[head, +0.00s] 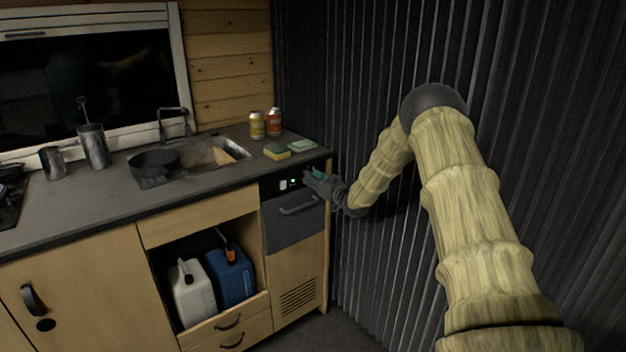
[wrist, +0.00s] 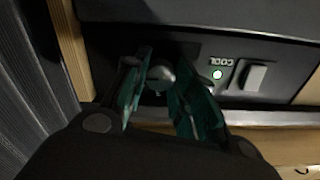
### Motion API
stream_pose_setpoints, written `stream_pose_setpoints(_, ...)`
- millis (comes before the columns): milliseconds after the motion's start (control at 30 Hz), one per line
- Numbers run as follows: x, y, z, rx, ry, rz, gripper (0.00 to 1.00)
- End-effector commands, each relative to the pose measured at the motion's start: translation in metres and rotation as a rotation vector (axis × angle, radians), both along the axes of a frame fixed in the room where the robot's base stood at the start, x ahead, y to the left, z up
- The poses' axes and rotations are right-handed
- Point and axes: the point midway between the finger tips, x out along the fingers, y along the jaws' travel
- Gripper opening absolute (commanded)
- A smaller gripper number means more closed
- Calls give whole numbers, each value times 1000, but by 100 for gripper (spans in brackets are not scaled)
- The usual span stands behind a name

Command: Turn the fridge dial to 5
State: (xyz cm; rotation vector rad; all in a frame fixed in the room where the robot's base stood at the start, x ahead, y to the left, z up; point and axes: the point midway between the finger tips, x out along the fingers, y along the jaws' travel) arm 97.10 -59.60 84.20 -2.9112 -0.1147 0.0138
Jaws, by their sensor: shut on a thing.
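The fridge (head: 293,230) is a dark front with a bar handle, set in the right end of the kitchen unit. Its control strip runs along the top, just under the worktop. My gripper (head: 312,175) is at the right end of that strip in the head view and hides the dial there. In the wrist view the dial (wrist: 161,74) is a small rounded grey knob between the green fingers of my gripper (wrist: 158,88), which are shut on it. The number it points to cannot be read.
A lit green light (wrist: 217,75) marked "COOL" and a pale rocker switch (wrist: 255,77) sit beside the dial. A corrugated dark wall (head: 380,50) stands close on the right.

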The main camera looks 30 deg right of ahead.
Motion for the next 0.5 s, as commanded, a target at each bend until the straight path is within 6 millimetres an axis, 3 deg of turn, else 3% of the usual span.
stream_pose_setpoints(433, -1, -2, -2, 12, 4, -2, 3)
stream_pose_setpoints(467, -1, -2, -2, 12, 4, -2, 28)
stream_pose_setpoints(500, -1, -2, -2, 12, 3, -3, 36)
